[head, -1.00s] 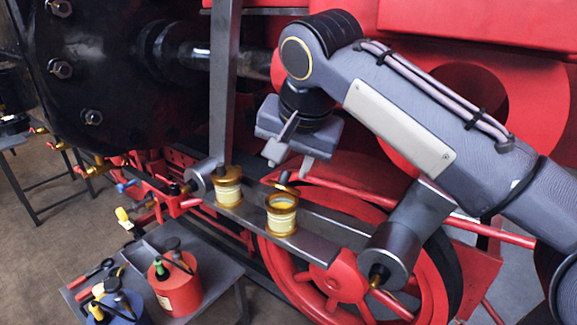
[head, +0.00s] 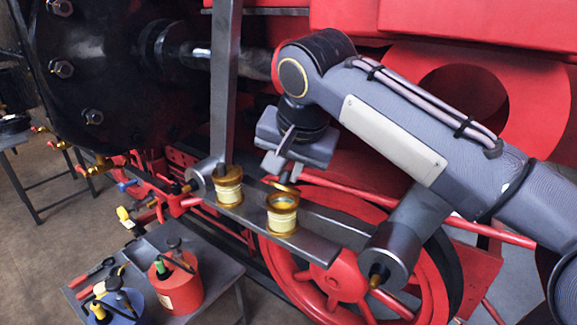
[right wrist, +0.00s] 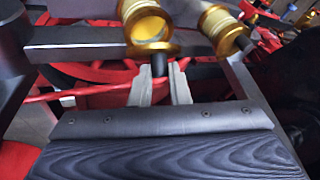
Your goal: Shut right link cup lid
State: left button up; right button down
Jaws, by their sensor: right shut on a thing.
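The right link cup (head: 282,222) is a cream cylinder with gold-brown rims on the grey link bar. Its top is open. Its lid (head: 285,187) is tipped up at the cup's back edge. My right gripper (head: 279,170) is above and behind the cup, with its fingers shut on the lid. The right wrist view shows the fingertips (right wrist: 159,72) on either side of a dark knob by the cup's gold rim (right wrist: 155,47). The left link cup (head: 229,188) stands beside it with its top covered. My left gripper is in neither view.
The grey link bar (head: 312,246) carries both cups, with an upright grey bar (head: 224,90) behind the left cup. A red spoked wheel (head: 345,285) is below. A side table (head: 215,290) at lower left holds a red can (head: 180,288) and tools.

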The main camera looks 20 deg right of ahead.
aim_at(278, 186)
jog(key=shift+s+a+f+t+h+b, duration=0.35)
jog(key=shift+a+f+t+h+b, duration=0.2)
jog(key=shift+b, duration=0.45)
jog(key=t+h+b, duration=0.1)
jog(key=b, duration=0.1)
jog(key=s+a+f+n+t+h+b, duration=0.1)
jog(key=b, duration=0.1)
jog(key=shift+f+h, duration=0.15)
jog(key=shift+h, duration=0.1)
jog(key=shift+s+a+f+n+t+h+b, duration=0.2)
jog(key=shift+t+h+b, duration=0.2)
jog(key=shift+b, duration=0.35)
jog(key=shift+s+a+f+n+t+h+b, duration=0.15)
jog(key=shift+t+h+b, duration=0.25)
jog(key=shift+b, duration=0.3)
jog(key=shift+w+r, duration=0.1)
jog(key=c, duration=1.4)
grip_release()
jog(key=shift+o, duration=0.2)
jog(key=v, duration=0.7)
jog(key=shift+s+r, duration=0.2)
jog(key=shift+s, duration=0.15)
